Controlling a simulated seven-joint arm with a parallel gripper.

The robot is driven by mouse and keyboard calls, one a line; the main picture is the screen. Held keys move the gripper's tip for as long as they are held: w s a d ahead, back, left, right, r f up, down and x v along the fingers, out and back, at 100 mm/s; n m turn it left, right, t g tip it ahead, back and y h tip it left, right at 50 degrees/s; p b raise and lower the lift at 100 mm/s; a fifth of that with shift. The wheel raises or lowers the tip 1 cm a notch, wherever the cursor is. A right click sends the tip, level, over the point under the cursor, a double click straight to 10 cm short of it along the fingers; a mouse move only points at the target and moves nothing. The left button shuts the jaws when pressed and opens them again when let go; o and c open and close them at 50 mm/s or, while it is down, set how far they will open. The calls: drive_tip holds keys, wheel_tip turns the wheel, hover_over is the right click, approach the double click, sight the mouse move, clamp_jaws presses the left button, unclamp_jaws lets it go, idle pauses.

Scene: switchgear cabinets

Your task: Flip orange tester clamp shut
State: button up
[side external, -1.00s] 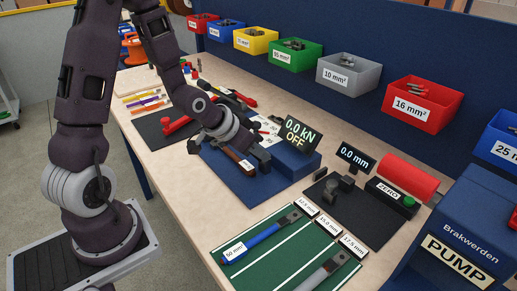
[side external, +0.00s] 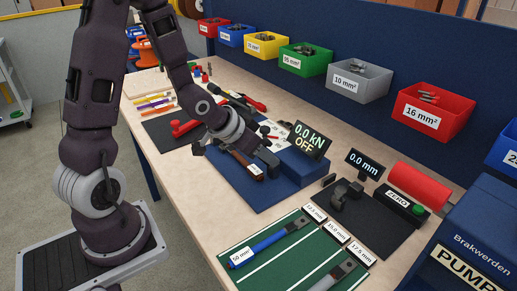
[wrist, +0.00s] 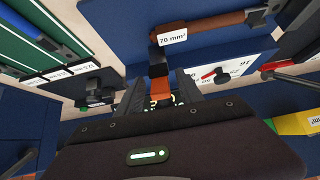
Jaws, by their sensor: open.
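The tester is a dark blue block (side external: 300,166) with a display reading "0.0 kN OFF" (side external: 309,140). In the wrist view an orange part (wrist: 160,89), apparently the tester clamp, shows between my fingers with a black piece (wrist: 158,64) at its far end. My gripper (side external: 270,158) is open at the tester's near-left side; its two fingers also show in the wrist view (wrist: 162,88), one on each side of the orange part. Whether they touch it I cannot tell. In the side view the clamp is hidden by my gripper. A brown cable (side external: 243,163) labelled 70 mm² lies beside it.
A blue mat (side external: 225,186) lies under the tester. A "0.0 mm" display (side external: 364,164) and a black mat (side external: 375,228) are to the right. A green board (side external: 275,262) with cables is in front. Coloured bins (side external: 432,110) line the back panel.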

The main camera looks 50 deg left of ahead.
drive_tip(key=v, duration=0.5)
drive_tip(key=shift+s+a+r, duration=0.1)
drive_tip(key=shift+s+r, duration=0.15)
